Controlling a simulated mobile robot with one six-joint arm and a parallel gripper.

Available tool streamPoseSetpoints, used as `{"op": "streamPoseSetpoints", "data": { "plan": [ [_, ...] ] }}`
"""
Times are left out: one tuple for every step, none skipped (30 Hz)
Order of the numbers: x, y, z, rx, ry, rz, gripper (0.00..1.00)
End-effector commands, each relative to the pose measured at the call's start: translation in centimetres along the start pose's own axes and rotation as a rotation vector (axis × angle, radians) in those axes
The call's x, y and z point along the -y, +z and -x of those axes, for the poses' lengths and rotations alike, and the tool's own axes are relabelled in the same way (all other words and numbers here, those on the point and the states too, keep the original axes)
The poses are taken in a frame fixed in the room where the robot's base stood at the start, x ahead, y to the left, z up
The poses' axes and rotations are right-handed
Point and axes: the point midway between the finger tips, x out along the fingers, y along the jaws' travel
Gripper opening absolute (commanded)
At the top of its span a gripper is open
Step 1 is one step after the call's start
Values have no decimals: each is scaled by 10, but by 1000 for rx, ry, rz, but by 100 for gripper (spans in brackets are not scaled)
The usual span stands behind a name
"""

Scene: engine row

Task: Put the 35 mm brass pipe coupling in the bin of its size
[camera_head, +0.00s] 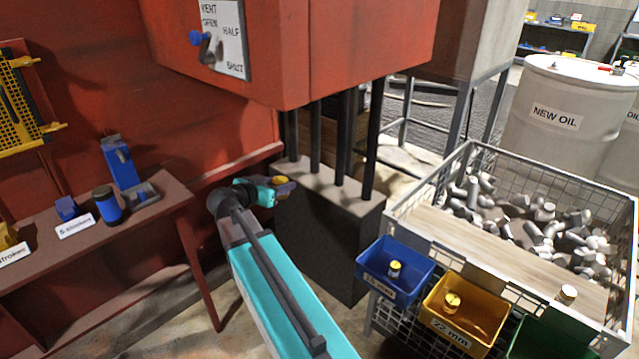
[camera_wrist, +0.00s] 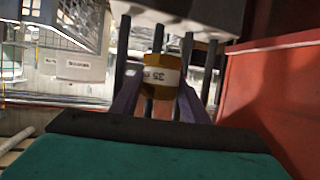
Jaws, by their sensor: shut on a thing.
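My gripper (camera_head: 283,187) is shut on a brass pipe coupling (camera_head: 271,181), held in the air beside the dark block under the red housing. In the wrist view the coupling (camera_wrist: 160,60) sits between the two purple-grey fingers of my gripper (camera_wrist: 158,88); its white band reads 35, upside down. The blue bin (camera_head: 377,285), labelled 15 mm, and the yellow bin (camera_head: 447,333), labelled 22 mm, hang on the wire crate, each with a brass piece inside. A green bin (camera_head: 548,340) hangs right of them, partly cut off by the frame; its label is not visible.
The wire crate (camera_head: 415,203) holds many grey metal pieces. A board (camera_head: 480,255) lies across it, with a small brass-topped piece (camera_head: 567,294) on it. A brown bench (camera_head: 160,205) stands at left. Dark vertical rods (camera_head: 345,135) rise behind my gripper. White drums (camera_head: 565,120) stand at back right.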

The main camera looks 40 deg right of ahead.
Motion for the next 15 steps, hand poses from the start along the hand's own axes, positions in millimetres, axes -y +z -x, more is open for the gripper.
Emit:
{"op": "streamPoseSetpoints", "data": {
  "plan": [
    [14, 4, 17, -2, -59, 22, 11],
    [24, 6, 26, -2, -95, 34, 11],
    [35, 9, 37, -2, -143, 52, 11],
    [44, 12, 46, -1, -180, 64, 11],
    [53, 14, 55, -2, -217, 79, 11],
    [64, 16, 67, -2, -266, 96, 11],
    [73, 18, 77, -2, -305, 109, 11],
    [81, 20, 87, -3, -343, 124, 11],
    [91, 22, 100, -3, -395, 142, 11],
    [99, 23, 110, -3, -435, 156, 11],
    [106, 24, 120, -3, -474, 169, 11],
    [116, 26, 134, -3, -528, 189, 11],
    [124, 26, 145, -3, -568, 204, 11],
    [129, 26, 153, -3, -603, 216, 11],
    [136, 26, 164, -3, -645, 231, 11]
  ]
}}
